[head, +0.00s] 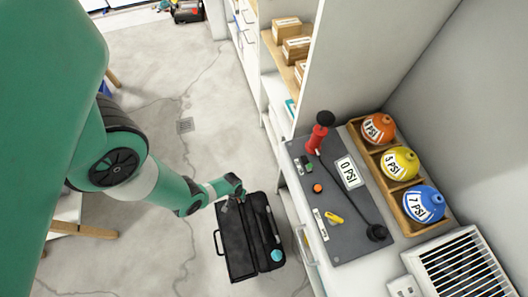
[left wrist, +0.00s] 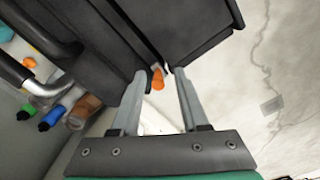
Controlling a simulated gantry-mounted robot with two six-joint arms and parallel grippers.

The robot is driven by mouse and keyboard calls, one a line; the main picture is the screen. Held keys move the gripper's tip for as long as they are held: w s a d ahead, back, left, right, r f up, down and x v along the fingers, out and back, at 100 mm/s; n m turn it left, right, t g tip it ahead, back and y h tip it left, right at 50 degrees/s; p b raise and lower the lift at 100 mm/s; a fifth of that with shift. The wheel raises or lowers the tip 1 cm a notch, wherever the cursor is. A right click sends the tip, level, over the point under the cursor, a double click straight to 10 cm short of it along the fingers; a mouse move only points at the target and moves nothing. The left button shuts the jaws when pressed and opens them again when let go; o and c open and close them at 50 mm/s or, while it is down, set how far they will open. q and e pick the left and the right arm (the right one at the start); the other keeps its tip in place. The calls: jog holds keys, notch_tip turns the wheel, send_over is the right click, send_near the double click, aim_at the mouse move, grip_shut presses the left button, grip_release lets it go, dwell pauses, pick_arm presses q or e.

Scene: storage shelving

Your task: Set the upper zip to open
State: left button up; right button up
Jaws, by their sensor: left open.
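A black case (head: 237,245) lies on the floor, with dark panels and a side handle. My left gripper (head: 238,190) is over its far edge in the head view. In the left wrist view my left gripper (left wrist: 160,73) is open, its two grey fingers reaching towards the black case (left wrist: 205,25). A small orange tab (left wrist: 157,78) shows between the fingertips, near a gap between two dark panels; I cannot tell whether it is the upper zip's pull. No finger visibly grips it. My right gripper is not in view.
A counter to the right bears a grey panel (head: 333,222) with a red-handled lever (head: 320,132). Beside it a wooden tray (head: 393,203) holds orange, yellow and blue labelled containers. Shelves with boxes (head: 296,47) stand behind. Concrete floor (head: 190,70) is clear beyond the case.

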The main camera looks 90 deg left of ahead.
pick_arm(q)
jog(key=shift+r, duration=0.1)
notch_tip(320, 180, up, 11)
jog(key=p, duration=0.8)
jog(key=shift+r, duration=0.2)
